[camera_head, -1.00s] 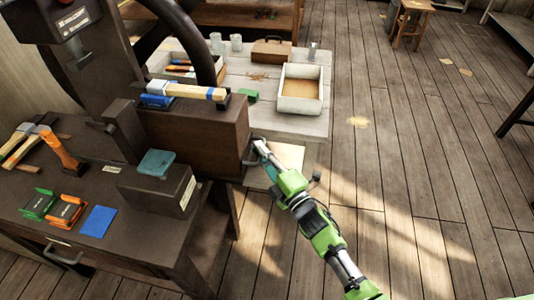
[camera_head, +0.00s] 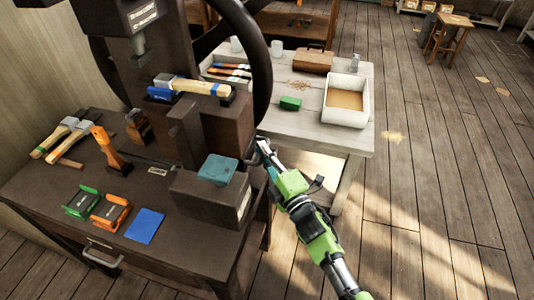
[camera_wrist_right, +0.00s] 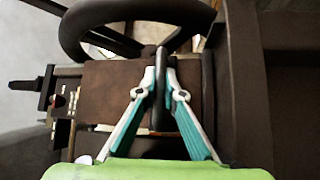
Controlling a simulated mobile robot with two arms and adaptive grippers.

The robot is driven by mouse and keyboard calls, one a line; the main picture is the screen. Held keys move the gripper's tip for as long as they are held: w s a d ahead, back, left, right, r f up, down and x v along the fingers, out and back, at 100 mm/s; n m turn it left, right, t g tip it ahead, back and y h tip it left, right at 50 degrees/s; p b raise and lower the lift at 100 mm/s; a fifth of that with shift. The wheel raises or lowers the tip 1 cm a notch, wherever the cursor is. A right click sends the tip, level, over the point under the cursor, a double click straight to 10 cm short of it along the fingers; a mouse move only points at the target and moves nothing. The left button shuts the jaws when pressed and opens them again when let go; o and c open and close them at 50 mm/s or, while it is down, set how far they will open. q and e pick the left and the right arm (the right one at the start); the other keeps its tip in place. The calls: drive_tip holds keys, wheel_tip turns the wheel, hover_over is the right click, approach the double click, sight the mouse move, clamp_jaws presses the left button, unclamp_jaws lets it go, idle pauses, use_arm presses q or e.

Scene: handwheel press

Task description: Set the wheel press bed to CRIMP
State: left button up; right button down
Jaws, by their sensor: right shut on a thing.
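The wheel press (camera_head: 185,125) is a tall dark brown machine on a dark bench at the left of the head view. Its dark handwheel ring (camera_head: 262,70) rises behind it and also shows at the top of the right wrist view (camera_wrist_right: 72,35). A low dark block with a teal pad (camera_head: 217,169) stands in front of the press; its label is too small to read. My right gripper (camera_head: 262,150) is at the right side of the press, shut on a dark bar-like handle (camera_wrist_right: 158,115). The fingers mostly cover it in the head view. My left gripper is out of view.
The bench (camera_head: 60,215) holds hammers, a green holder (camera_head: 82,203), an orange holder (camera_head: 110,212) and a blue square (camera_head: 145,226). A pale table (camera_head: 300,115) behind carries a white tray (camera_head: 346,100) and a green block (camera_head: 290,103).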

drive_tip(key=shift+a+f, duration=0.1)
drive_tip(key=shift+a, duration=0.25)
drive_tip(key=c, duration=2.1)
unclamp_jaws()
drive_tip(key=shift+c, duration=0.2)
drive_tip(key=v, duration=1.2)
